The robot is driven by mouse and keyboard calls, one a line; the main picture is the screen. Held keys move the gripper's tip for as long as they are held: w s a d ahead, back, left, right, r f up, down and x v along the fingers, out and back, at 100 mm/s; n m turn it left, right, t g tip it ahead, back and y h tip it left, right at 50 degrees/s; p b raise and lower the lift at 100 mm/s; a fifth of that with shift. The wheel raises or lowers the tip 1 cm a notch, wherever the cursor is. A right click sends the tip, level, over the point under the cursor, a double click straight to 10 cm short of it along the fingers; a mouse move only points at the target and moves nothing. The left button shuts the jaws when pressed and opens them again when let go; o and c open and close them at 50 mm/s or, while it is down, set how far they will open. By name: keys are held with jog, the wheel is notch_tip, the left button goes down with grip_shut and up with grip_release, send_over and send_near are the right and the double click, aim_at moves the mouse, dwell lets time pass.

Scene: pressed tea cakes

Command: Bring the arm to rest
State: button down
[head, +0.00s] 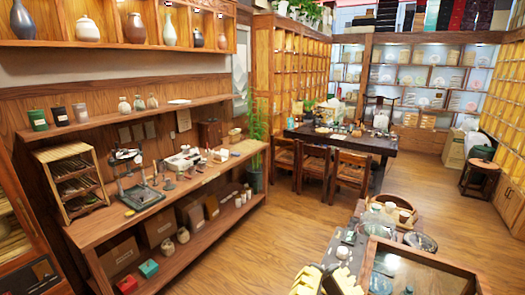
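Neither my arm nor my gripper can be made out in the head view, so its position and whether it is open or shut do not show. The task line names no other object.
A wooden wall counter (190,204) at left holds a tray rack (72,181) and small tools, with jars on shelves above. A low table with a glass-topped case (425,272) fills the lower right. A dark table (345,141) with chairs stands farther back. The middle floor (250,250) is clear.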

notch_tip(320, 180, up, 18)
jog(key=n+p, duration=0.1)
jog(key=p, duration=1.7)
jog(key=shift+d+f+n, duration=0.2)
jog(key=shift+n, duration=0.2)
